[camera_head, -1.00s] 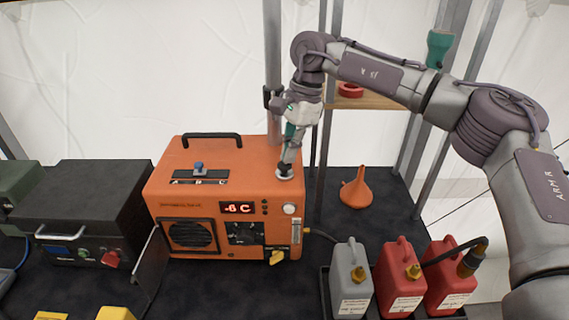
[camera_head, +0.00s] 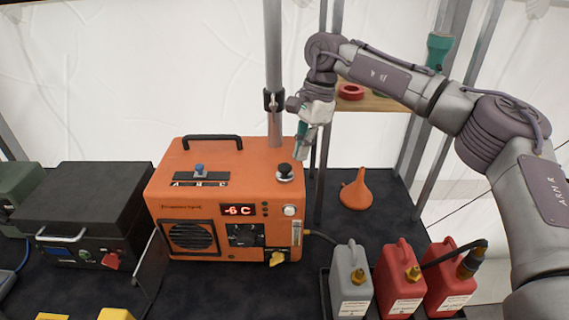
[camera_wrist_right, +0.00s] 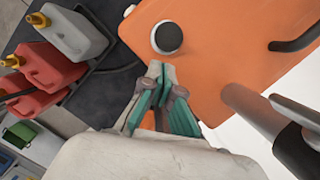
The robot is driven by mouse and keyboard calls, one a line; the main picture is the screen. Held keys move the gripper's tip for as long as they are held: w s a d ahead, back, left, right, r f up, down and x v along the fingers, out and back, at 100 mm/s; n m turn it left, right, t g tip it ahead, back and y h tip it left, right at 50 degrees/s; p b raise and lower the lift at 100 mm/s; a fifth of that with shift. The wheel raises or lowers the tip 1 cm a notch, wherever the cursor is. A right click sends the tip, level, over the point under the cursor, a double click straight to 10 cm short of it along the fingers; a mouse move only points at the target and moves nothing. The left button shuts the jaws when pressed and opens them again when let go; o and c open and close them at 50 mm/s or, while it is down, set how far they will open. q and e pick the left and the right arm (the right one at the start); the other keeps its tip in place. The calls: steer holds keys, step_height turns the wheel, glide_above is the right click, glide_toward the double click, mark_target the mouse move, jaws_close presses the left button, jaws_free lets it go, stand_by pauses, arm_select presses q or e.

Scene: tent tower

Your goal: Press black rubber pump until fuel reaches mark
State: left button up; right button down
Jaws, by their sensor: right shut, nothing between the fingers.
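The orange heater (camera_head: 220,195) stands on the dark table. The round black rubber pump (camera_head: 285,170) sits on its top near the right edge, uncovered. It also shows in the right wrist view (camera_wrist_right: 167,38), just beyond my fingertips. My right gripper (camera_head: 301,150) is shut and empty, above and to the right of the pump, apart from it. A narrow upright gauge (camera_head: 296,233) is on the heater's front right edge; its fuel level and mark are too small to read. My left gripper is not in view.
A vertical pole (camera_head: 273,70) stands behind the heater, close to my right wrist. An orange funnel (camera_head: 356,190) is at right. A grey can (camera_head: 351,280) and red cans (camera_head: 399,275) stand in front of it. A black case (camera_head: 95,200) is at left.

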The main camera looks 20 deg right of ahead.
steer(key=v, duration=0.7)
stand_by(0.6)
